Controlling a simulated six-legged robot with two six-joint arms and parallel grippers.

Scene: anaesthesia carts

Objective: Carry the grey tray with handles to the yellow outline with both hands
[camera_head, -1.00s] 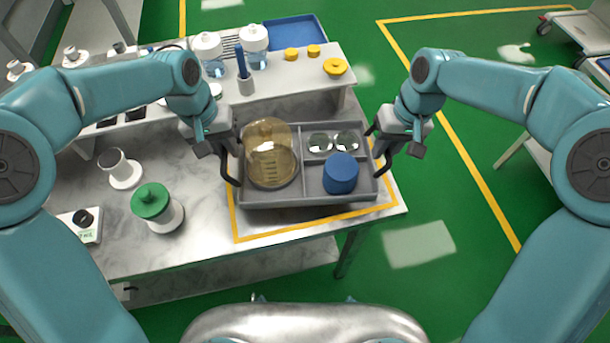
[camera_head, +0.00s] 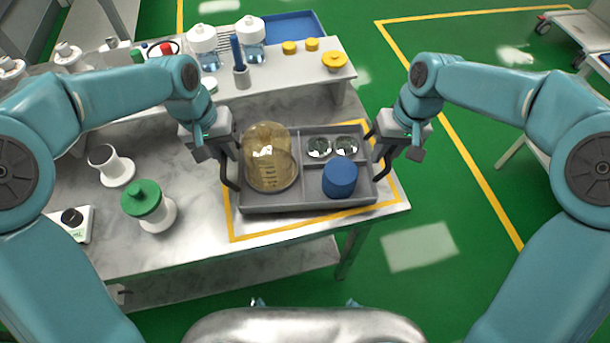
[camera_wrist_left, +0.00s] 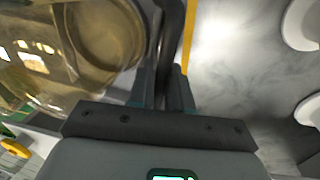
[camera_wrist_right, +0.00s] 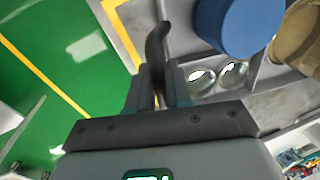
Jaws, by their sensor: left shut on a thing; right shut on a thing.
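The grey tray (camera_head: 300,203) is in the middle of the head view, level, over the yellow outline (camera_head: 300,229) on the marble top. I cannot tell whether it touches the top. It holds an amber dome (camera_head: 268,160), two small glass dishes (camera_head: 331,147) and a blue cylinder (camera_head: 340,177) in its compartments. My left gripper (camera_head: 221,158) is shut on the tray's left dark handle, which shows in the left wrist view (camera_wrist_left: 168,45). My right gripper (camera_head: 387,148) is shut on the right handle, which shows in the right wrist view (camera_wrist_right: 156,50).
A green-lidded jar (camera_head: 147,204) and a white holder (camera_head: 110,165) stand left of the tray. A raised shelf (camera_head: 285,84) behind carries white-capped bottles (camera_head: 250,40), yellow caps (camera_head: 335,61) and a blue tray (camera_head: 295,27). Green floor (camera_head: 440,200) lies open at the right.

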